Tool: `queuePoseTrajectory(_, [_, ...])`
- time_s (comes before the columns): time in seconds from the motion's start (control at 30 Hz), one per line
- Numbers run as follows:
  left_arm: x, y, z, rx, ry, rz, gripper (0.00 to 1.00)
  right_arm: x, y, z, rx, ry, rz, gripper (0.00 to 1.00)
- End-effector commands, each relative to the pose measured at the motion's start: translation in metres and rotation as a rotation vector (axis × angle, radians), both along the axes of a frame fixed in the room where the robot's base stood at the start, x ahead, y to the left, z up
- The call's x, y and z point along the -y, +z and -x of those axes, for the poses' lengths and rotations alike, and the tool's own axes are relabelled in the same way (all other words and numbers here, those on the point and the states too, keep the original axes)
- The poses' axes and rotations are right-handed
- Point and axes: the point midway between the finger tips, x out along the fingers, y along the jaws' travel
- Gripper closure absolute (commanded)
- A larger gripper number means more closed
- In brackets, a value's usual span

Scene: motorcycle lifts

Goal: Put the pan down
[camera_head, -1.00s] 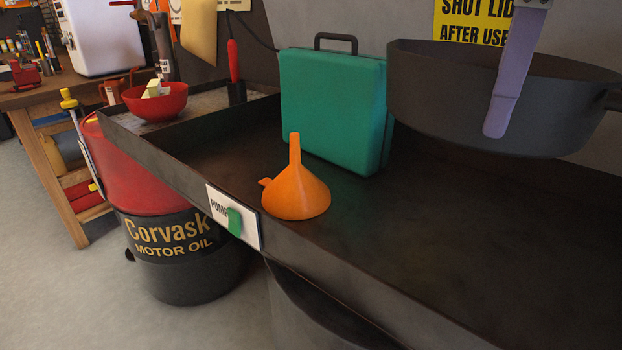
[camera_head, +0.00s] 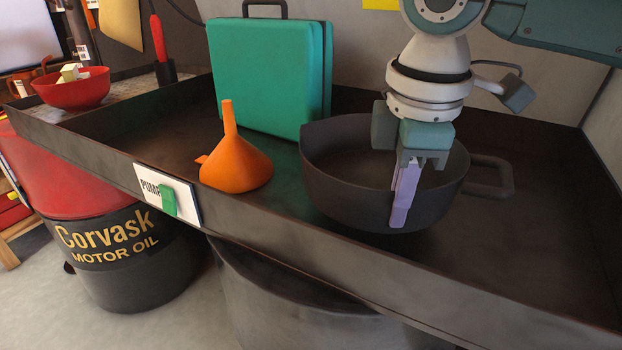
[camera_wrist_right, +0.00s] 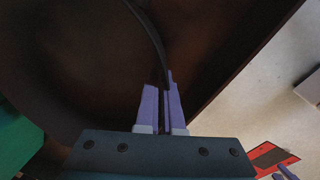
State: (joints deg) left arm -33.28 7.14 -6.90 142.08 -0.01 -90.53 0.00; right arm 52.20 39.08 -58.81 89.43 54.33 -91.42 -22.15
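The dark grey pan (camera_head: 340,190) sits low inside the black tray (camera_head: 520,250), about upright, its loop handle (camera_head: 495,178) to the right. Whether its base touches the tray floor is hidden. My right gripper (camera_head: 404,192) comes from above and is shut on the pan's near rim, one lavender finger outside the wall. In the right wrist view the rim runs between the fingers (camera_wrist_right: 164,100). Small lavender tips (camera_wrist_right: 286,172) at that view's lower right look like my left gripper; their opening is unclear.
An orange funnel (camera_head: 236,165) stands just left of the pan. A teal case (camera_head: 268,75) stands behind it. A red bowl (camera_head: 72,92) is at the far left. The tray has a raised front wall; its right part is clear.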

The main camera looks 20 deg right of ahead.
Motion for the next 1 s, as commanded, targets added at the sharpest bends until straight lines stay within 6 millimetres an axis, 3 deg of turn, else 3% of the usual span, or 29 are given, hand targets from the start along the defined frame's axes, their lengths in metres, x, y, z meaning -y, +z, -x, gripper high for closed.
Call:
queuePoseTrajectory(0.3, [0.0,-0.008,0.0,0.0,-0.001,-0.001,0.5,0.0,-0.042,0.0,0.0,-0.002,0.001,1.0])
queuePoseTrajectory(0.67, [0.0,-0.007,0.0,0.001,0.003,0.002,0.5,0.0,-0.045,0.0,0.0,-0.001,0.0,1.0])
queuePoseTrajectory(0.9, [0.002,-0.007,0.0,0.001,0.007,0.009,0.5,0.0,-0.046,0.0,0.0,0.0,0.0,0.72])
queuePoseTrajectory(1.0, [0.002,-0.007,0.0,0.001,0.006,0.01,0.5,0.0,-0.046,0.0,0.0,-0.001,0.0,0.66])
